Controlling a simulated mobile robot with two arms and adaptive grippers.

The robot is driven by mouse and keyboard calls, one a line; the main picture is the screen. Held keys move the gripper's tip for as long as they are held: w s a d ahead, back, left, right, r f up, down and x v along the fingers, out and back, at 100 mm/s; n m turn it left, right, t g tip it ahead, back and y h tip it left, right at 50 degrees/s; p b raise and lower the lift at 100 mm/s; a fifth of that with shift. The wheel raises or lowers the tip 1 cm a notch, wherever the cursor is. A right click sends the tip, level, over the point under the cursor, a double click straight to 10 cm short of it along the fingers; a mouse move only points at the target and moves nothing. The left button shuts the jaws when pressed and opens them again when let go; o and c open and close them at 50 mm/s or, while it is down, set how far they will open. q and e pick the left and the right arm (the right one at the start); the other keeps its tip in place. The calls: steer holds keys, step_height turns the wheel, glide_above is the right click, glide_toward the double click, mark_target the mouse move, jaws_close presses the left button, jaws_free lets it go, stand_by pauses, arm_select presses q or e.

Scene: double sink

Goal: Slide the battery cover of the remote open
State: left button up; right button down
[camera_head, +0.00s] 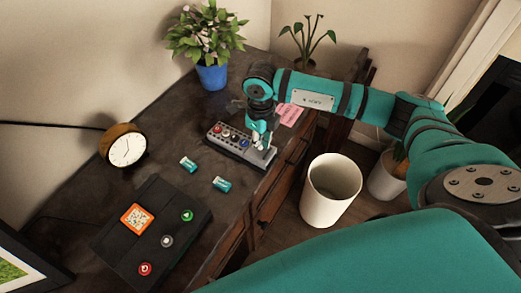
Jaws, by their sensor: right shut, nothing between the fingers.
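The remote (240,147) lies on the dark desk, a grey device with a row of coloured buttons. My right gripper (264,145) is shut and empty, pointing down at the remote's right part, with its fingertips at or just above it. I cannot tell whether they touch. The battery cover cannot be made out clearly, as the gripper hides part of the remote. Two small teal batteries, one at the left (188,164) and one at the right (222,184), lie on the desk in front of the remote. My left gripper is not in view.
A black panel (175,215) with coloured buttons and an orange-framed tile lies at the front. A clock (127,148), a blue flowerpot (211,75) and a pink note (291,115) are on the desk. A white bin (330,190) stands beyond the desk's right edge.

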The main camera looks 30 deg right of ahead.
steer(key=shift+f+b, duration=0.55)
steer(key=shift+f, duration=0.05)
stand_by(0.6)
steer(key=s+d, duration=0.3)
steer(key=s, duration=0.3)
steer(key=shift+d+p, duration=0.2)
steer(key=shift+p, duration=0.25)
stand_by(2.5)
step_height(320, 180, up, 7)
steer(key=p, duration=0.4)
stand_by(0.5)
steer(key=shift+w, duration=0.15)
